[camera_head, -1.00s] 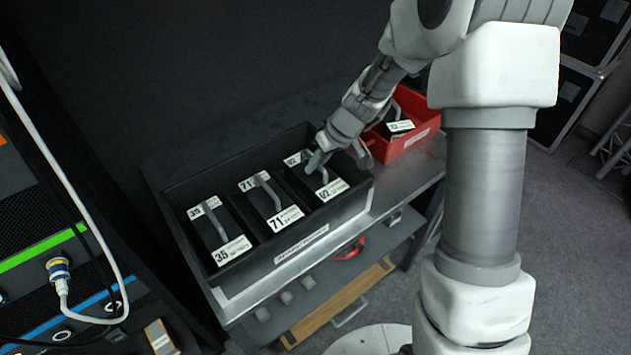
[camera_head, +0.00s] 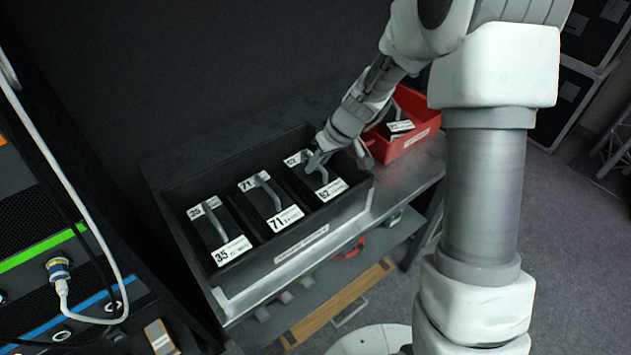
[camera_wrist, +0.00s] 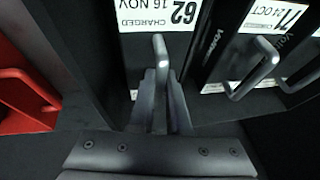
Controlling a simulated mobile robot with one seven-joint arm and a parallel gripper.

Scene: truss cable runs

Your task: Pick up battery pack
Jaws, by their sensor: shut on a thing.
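Several black battery packs with grey handles and white labels stand in a black tray (camera_head: 178,212) on a bench. Pack 35 (camera_head: 216,230) is at the left and pack 71 (camera_head: 268,204) in the middle. The rightmost pack (camera_head: 318,188) reads 62 and "CHARGED 16 NOV" in the wrist view (camera_wrist: 160,16). My gripper (camera_head: 318,166) is over this pack. In the wrist view my gripper (camera_wrist: 161,90) has its fingers shut on the grey handle (camera_wrist: 160,52) of pack 62. The pack still sits in its slot; its lower part is hidden.
A red bin (camera_head: 412,140) holding another labelled pack stands right of the tray. A rack with a white cable (camera_head: 100,225) is at the left. A shelf with a wooden-edged case (camera_head: 340,305) lies under the bench. Dark cases (camera_head: 575,95) stand at the back right.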

